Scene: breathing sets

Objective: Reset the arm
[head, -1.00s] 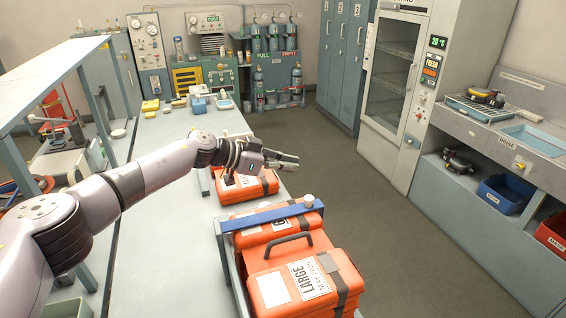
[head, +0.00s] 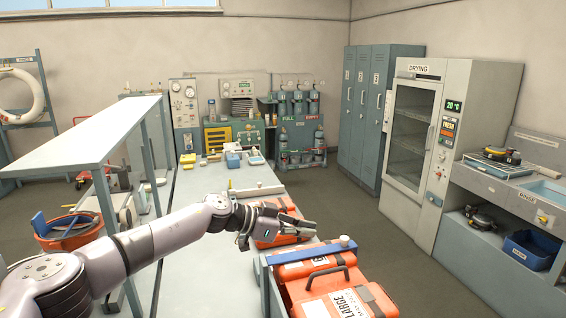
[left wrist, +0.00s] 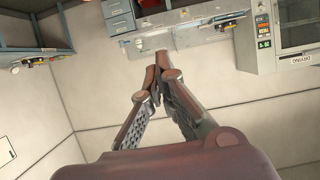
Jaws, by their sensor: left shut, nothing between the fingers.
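My left arm comes in from the left in the head view, stretched over the workbench (head: 200,187). Its gripper (head: 313,229) points right, above an orange case (head: 285,236) on the bench. In the left wrist view the gripper's fingertips (left wrist: 158,70) meet with nothing between them. That view looks toward the wall and the room, which appear turned over. My right gripper is in neither view.
A large orange case (head: 330,292) sits in a rack with a blue bar (head: 312,252) at the bench's near right. A white shelf (head: 85,130) stands left of the bench. The drying cabinet (head: 412,135) and lockers (head: 375,110) stand beyond open floor.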

